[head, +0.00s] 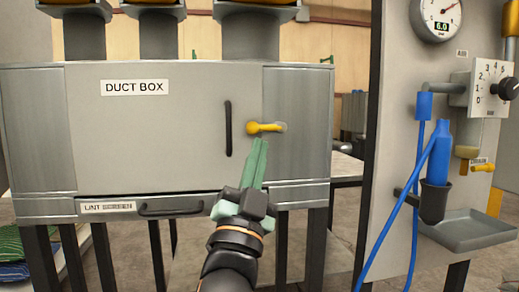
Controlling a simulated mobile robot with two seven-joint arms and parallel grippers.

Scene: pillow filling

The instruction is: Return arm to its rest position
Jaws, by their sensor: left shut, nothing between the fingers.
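My left gripper (259,145) has green fingers and a dark wrist. It rises from the bottom middle of the head view, pointing up toward the duct box (165,125). Its fingers are shut with nothing between them. The fingertips show just below the yellow latch handle (264,128) on the box door; I cannot tell whether they touch it. The latch handle lies roughly level. My right gripper is out of view.
Below the door is a lint screen drawer (120,207) with a dark handle. At right, a grey panel (405,90) carries a gauge (436,14), a dial (491,88), a blue nozzle (439,155) with hose in a black holder, and a grey tray (470,228). Striped cloth (12,245) lies at lower left.

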